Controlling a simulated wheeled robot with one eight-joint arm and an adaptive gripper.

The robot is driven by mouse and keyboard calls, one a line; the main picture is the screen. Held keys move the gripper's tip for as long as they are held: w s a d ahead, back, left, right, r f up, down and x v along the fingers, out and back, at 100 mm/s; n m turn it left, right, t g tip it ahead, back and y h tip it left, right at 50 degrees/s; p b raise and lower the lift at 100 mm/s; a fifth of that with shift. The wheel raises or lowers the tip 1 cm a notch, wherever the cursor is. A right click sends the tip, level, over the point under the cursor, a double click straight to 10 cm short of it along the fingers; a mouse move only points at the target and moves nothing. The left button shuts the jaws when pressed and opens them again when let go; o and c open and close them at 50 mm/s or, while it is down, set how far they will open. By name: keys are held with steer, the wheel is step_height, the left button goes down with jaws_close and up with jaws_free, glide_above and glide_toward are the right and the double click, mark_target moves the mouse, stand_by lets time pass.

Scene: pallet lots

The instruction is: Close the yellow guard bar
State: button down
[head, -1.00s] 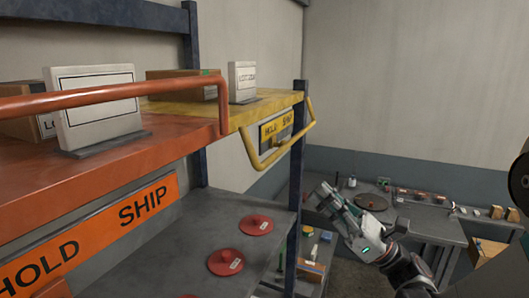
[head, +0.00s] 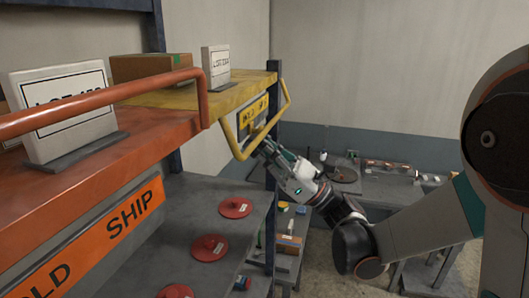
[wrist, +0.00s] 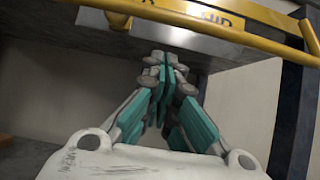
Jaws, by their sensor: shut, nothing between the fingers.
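The yellow guard bar (head: 262,135) hangs down in front of the yellow shelf (head: 246,92), below its top edge and across the HOLD/SHIP label plate (head: 254,112). In the wrist view the bar (wrist: 200,22) runs across the top of the picture. My gripper (head: 264,145) is shut and empty, with its fingertips close by the lower part of the bar. In the wrist view my gripper (wrist: 163,62) points up, with its tips just below the bar. I cannot tell whether they touch it.
An orange bar (head: 120,97) stands raised over the orange shelf (head: 85,185) at left, with a lot sign (head: 62,105) behind it. Red discs (head: 209,248) lie on the grey shelf below. A dark post (head: 272,170) stands beside my gripper. A workbench (head: 400,190) is behind.

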steer(key=shift+s+d+r, duration=0.25)
steer(key=shift+d+r, duration=0.15)
steer(key=shift+d, duration=0.15)
steer(key=shift+s+d+r, duration=0.2)
steer(key=shift+d+r, duration=0.15)
steer(key=shift+d, duration=0.15)
steer(key=shift+d, duration=0.1)
